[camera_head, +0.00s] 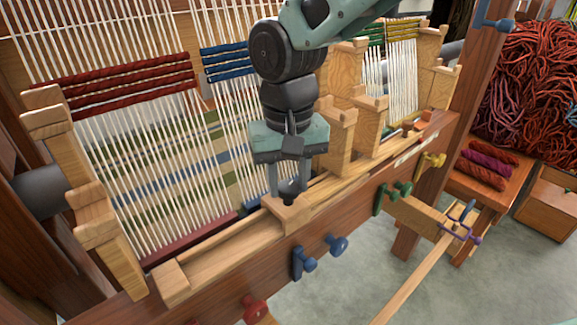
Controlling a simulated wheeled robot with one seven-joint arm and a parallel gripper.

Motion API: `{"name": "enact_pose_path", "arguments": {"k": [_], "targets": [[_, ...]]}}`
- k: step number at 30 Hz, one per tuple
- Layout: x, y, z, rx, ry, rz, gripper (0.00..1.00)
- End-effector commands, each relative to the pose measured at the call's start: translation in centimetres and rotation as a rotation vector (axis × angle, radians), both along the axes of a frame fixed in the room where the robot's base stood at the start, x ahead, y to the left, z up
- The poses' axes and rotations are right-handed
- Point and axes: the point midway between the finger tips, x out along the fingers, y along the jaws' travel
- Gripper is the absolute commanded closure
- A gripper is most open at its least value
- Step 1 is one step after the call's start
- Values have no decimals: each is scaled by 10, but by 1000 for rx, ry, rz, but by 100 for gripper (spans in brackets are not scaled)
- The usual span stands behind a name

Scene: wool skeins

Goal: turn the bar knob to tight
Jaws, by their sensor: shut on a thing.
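My gripper (287,188) points down over the loom's front bar, in the middle of the head view. Its two fingers are shut on a small dark knob (289,198) on top of a light wooden block (287,216). I take this to be the bar knob. The fingers hide part of it, and no tight mark or pointer can be made out. The block sits on the long wooden rail (225,250) of the loom.
Blue (304,261), green (396,194), yellow (432,161) and red (255,309) knobs stick out of the front beam (354,213). Upright wooden posts (341,140) and white warp threads (140,160) stand close behind my gripper. Wool skeins (483,166) lie at the right.

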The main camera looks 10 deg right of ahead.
Motion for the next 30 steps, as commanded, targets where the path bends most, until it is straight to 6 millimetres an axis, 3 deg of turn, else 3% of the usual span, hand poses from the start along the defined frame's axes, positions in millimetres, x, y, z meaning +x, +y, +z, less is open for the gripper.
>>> {"name": "enact_pose_path", "arguments": {"k": [15, 30], "targets": [[1, 0, 2, 1, -4, -328, 87], [2, 0, 1, 2, -5, -387, 87]]}}
